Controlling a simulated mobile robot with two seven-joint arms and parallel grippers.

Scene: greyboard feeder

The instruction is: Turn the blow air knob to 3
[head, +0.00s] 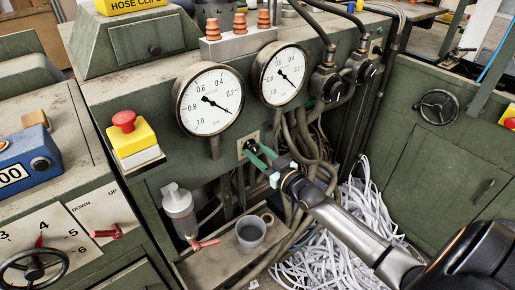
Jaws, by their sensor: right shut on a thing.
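A small dark knob (250,145) sits on a pale square plate on the green machine front, below and between two round gauges. It is the one at my right gripper, and I take it as the blow air knob; no label or number on it can be read. My right gripper (258,153) comes in from the lower right with its green-tinted fingers shut on this knob. The fingers hide part of the knob and plate, so its setting cannot be told. My left gripper is not in view.
The left gauge (210,99) and right gauge (280,74) are above the gripper. A red emergency button (124,121) is at left. A clear-bodied bottle unit (180,211) and a grey mug (251,232) are below. Hoses (310,150) hang close on the right, above shredded paper strips (340,245).

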